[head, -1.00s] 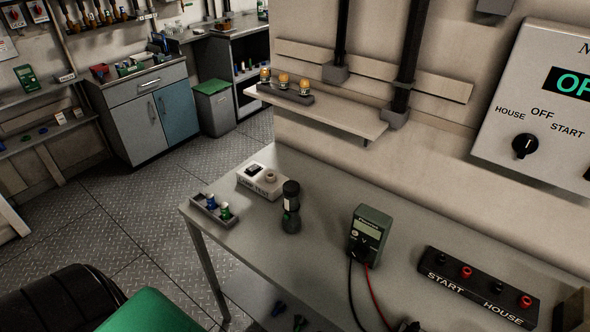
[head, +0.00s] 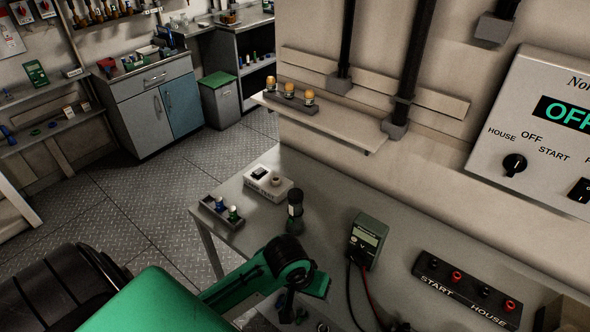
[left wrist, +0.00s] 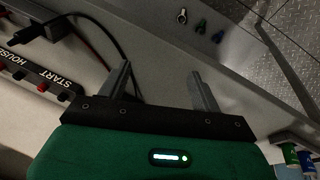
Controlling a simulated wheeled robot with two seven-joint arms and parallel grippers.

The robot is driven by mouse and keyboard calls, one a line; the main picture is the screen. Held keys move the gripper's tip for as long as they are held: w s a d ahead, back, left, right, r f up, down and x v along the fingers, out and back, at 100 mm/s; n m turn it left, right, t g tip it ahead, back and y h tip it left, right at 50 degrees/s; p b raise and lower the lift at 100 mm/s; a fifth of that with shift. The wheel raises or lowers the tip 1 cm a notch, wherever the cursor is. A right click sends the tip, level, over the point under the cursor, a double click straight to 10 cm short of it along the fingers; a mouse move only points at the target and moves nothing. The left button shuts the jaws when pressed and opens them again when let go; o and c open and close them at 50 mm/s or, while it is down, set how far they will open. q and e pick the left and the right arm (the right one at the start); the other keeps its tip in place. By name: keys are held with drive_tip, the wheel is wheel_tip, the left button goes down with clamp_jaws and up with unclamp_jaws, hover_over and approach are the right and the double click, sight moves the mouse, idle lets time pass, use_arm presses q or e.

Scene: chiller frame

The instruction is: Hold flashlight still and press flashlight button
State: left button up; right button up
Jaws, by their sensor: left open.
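The flashlight (head: 295,212), a small dark cylinder with a wider head, stands upright on the grey bench near its back left part. Its button cannot be made out. My left arm comes in from the lower left in the head view, and its green and black end is in front of the flashlight, apart from it. My left gripper (left wrist: 158,72) is open and empty in the left wrist view, its two fingers spread over the bench. The flashlight does not show in the left wrist view. My right gripper is in no view.
A lamp test box (head: 268,183) and a small tray (head: 219,216) with coloured cylinders are left of the flashlight. A green multimeter (head: 366,241) with leads stands to its right. A START/HOUSE terminal strip (head: 466,290) lies further right. A wall shelf (head: 330,128) is above.

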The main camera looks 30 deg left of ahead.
use_arm(q)
drive_tip(key=w+a+r+n, duration=0.2)
drive_tip(key=w+n, duration=0.1)
drive_tip(key=w, duration=0.3)
drive_tip(key=n+g+y, duration=0.2)
drive_tip(key=n+g, duration=0.1)
drive_tip(key=n, duration=0.9)
approach(295, 195)
drive_tip(key=shift+w+a, duration=0.2)
drive_tip(key=shift+a, duration=0.05)
wheel_tip(295, 195, down, 13)
drive_tip(key=p, duration=0.3)
drive_tip(key=shift+f, duration=0.25)
drive_tip(key=c, duration=1.3)
